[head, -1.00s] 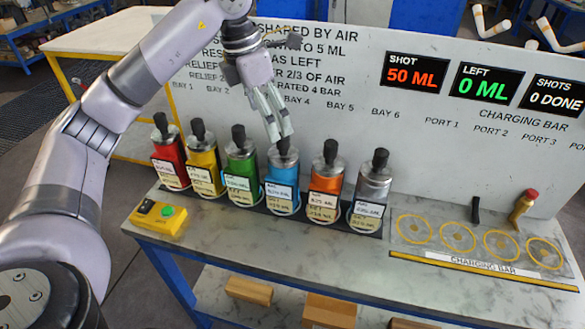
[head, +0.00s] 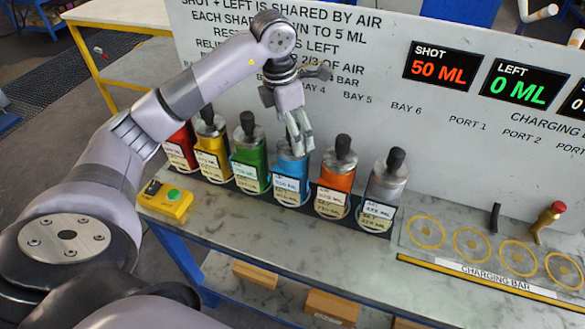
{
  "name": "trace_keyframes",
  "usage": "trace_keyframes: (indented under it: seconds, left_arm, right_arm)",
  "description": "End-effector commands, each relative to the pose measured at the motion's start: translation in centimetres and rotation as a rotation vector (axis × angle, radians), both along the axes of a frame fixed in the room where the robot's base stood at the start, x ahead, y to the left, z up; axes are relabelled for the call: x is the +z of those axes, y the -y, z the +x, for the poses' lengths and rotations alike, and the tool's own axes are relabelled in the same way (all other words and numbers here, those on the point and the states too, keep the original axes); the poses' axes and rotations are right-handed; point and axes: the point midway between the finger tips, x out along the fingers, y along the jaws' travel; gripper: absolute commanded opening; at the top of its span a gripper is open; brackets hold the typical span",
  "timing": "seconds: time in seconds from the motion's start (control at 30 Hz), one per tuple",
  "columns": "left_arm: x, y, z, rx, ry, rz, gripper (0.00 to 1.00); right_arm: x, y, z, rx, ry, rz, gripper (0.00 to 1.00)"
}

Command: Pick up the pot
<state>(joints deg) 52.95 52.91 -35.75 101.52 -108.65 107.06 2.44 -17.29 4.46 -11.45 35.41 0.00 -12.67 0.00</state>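Several flanged pots with metal tops and black knobs stand in a row on the bench, each with a paper label. They are red (head: 178,150), yellow (head: 211,150), green (head: 249,156), blue (head: 291,167), orange (head: 336,178) and grey (head: 386,187). My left gripper (head: 301,146) points down at the top of the blue pot, and its fingers cover that pot's knob. Whether the fingers are closed on the knob is hidden. The blue pot stands upright in its place in the row. My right gripper is not in view.
A yellow box with a green button (head: 165,200) sits at the bench's left. The charging bar (head: 490,268) with yellow rings lies at right, with a black lever (head: 495,217) and a red-knobbed valve (head: 549,220) behind. A lettered panel (head: 350,80) stands behind the pots.

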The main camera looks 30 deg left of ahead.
Motion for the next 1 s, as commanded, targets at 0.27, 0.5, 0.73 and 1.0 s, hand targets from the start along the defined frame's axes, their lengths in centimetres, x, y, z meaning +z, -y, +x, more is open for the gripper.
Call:
trace_keyframes:
  seconds: [0.27,0.5,0.73,1.0]
  left_arm:
    - [-2.0,-0.1,0.4,0.001,-0.005,0.0,0.89]
    - [-5.4,-0.1,1.1,-0.001,-0.003,-0.001,0.89]
    - [-6.0,-0.1,1.2,-0.002,0.002,0.001,0.89]
    - [-6.0,-0.1,1.2,-0.001,0.001,0.0,0.75]
  right_arm:
    - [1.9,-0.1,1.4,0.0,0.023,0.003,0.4]
    - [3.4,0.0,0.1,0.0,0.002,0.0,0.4]
    - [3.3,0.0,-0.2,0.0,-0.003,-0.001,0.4]
    - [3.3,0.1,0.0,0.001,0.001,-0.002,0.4]
